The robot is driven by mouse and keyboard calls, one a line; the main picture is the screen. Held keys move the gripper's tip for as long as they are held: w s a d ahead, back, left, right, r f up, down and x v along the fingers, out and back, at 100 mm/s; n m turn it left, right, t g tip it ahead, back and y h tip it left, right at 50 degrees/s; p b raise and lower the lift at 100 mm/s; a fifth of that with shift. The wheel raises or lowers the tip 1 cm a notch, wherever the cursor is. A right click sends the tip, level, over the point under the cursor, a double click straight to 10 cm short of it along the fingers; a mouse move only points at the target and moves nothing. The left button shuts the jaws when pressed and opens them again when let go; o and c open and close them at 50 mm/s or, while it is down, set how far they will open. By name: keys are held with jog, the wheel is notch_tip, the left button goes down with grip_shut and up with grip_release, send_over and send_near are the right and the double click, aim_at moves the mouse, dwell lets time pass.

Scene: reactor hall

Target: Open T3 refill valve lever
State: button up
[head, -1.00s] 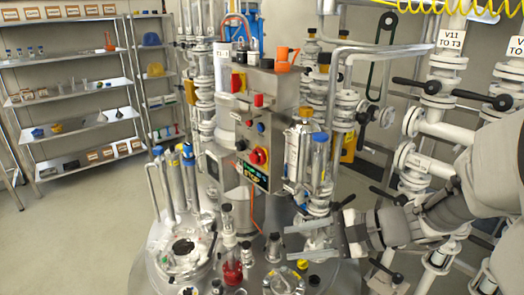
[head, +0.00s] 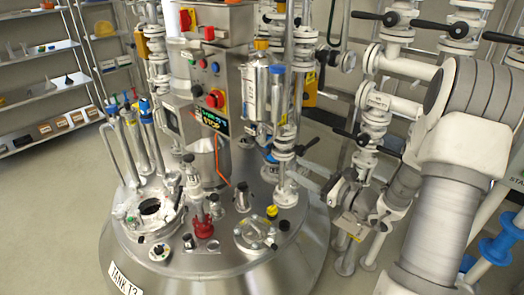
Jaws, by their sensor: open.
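Several black valve levers show on the white pipework at the right. One lever (head: 369,15) sits at the top edge on the pipe column whose label read "V11 TO T3" earlier; that label is now out of frame. I cannot tell for sure which lever is the T3 refill lever. Another black lever (head: 357,137) is lower, above my wrist. My gripper (head: 325,190) is low beside the right side of the tank, below these levers, and empty. Its fingers are partly hard to make out against the pipes, but it is open and apart from any lever.
Shelves (head: 45,95) are at the left. Floor is clear at lower left.

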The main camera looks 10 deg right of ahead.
aim_at(258, 148)
jog(key=x, duration=1.4)
jog(key=c, duration=0.7)
jog(key=shift+f, duration=0.1)
grip_shut()
